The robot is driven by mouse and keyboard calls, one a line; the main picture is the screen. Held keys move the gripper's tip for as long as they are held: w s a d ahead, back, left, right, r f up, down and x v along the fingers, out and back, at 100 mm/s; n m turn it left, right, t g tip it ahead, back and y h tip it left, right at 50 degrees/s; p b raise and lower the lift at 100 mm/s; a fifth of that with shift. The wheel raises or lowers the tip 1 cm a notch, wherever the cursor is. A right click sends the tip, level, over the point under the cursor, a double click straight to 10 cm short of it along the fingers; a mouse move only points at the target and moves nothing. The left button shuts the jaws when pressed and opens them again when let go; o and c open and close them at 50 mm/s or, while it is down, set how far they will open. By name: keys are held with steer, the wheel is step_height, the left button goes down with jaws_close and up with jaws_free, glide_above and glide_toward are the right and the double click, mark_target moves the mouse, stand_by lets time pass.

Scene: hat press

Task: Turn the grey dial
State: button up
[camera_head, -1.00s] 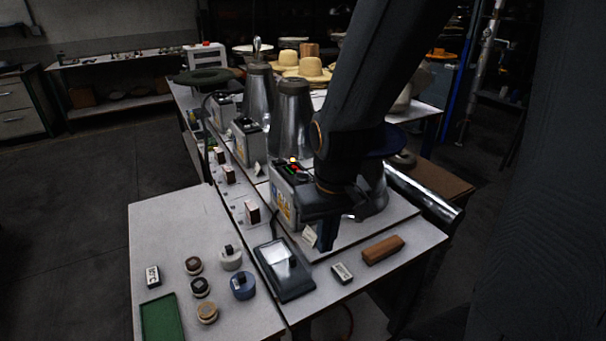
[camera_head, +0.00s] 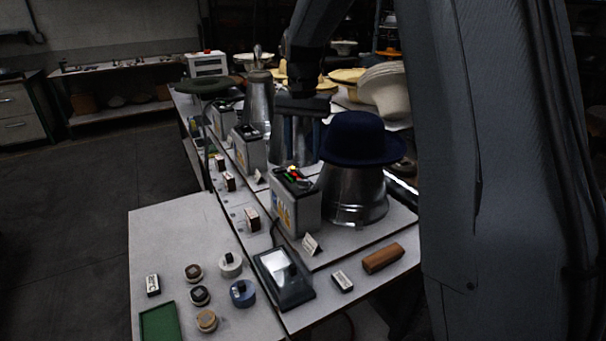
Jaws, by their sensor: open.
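My gripper (camera_head: 302,140) is open and empty, its fingers pointing down. It appears above and behind the nearest control box (camera_head: 295,205), left of the navy hat (camera_head: 362,138), with a metal cone behind it. The box top carries small red, green and dark controls. I cannot make out a grey dial there for certain. On the low left table, a round light grey piece with a dark block on top (camera_head: 230,265) stands among similar round pieces; whether it is a dial, I cannot tell. My gripper is well apart from it.
The navy hat sits on a metal hat form (camera_head: 350,195). A dark framed panel (camera_head: 284,279), a brown block (camera_head: 383,257) and a green tray (camera_head: 161,321) lie in front. More control boxes and cones stand farther back. The left table's back half is clear.

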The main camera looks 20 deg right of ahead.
mark_target(303, 180)
step_height(303, 180, down, 7)
steer(key=shift+f+p, duration=0.2)
steer(key=shift+p, duration=0.8)
steer(key=c, duration=1.1)
steer(key=shift+o, duration=0.2)
steer(key=n, duration=0.5)
steer(key=shift+r+n+p, duration=0.1)
steer(key=shift+n+p, duration=0.2)
steer(key=shift+p, duration=0.05)
steer(key=n, duration=0.6)
